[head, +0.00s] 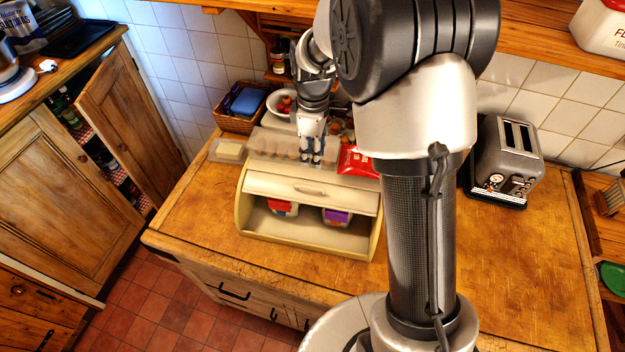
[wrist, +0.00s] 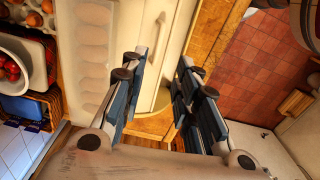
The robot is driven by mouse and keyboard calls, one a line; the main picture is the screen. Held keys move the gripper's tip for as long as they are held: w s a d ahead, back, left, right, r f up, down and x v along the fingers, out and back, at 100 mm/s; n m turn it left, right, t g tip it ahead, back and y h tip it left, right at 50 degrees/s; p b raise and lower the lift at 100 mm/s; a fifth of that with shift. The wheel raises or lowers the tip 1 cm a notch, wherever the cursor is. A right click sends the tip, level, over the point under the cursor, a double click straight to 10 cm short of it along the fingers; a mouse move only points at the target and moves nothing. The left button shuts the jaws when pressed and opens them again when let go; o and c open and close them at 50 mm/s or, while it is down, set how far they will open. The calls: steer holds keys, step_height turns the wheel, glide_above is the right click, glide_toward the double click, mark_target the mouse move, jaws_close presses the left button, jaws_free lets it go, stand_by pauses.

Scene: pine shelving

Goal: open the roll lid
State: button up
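A cream bread box (head: 247,223) stands on the wooden counter, and its roll lid (head: 270,185) is partly raised. The lid's bar handle (head: 308,190) is on its front face. Below the lid the front is open, showing a red-and-white pack (head: 283,208) and a purple-and-white pack (head: 337,216) inside. My gripper (head: 312,160) points down over the back of the box's top, behind the handle. In the wrist view my gripper (wrist: 156,70) is open with nothing between its fingers. The handle (wrist: 155,38) shows there beyond the fingertips, apart from them.
An egg tray (head: 275,145), a red packet (head: 355,161) and a white bowl (head: 283,103) of red fruit sit behind the box. A butter dish (head: 229,150) is at its left. A toaster (head: 507,160) stands right. The counter's right front (head: 520,270) is clear.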

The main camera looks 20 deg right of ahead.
glide_above(313, 182)
steer(key=s+a, duration=0.1)
steer(key=s, duration=0.3)
step_height(313, 182, down, 13)
steer(key=shift+w+r, duration=0.1)
steer(key=shift+c, duration=0.4)
jaws_close()
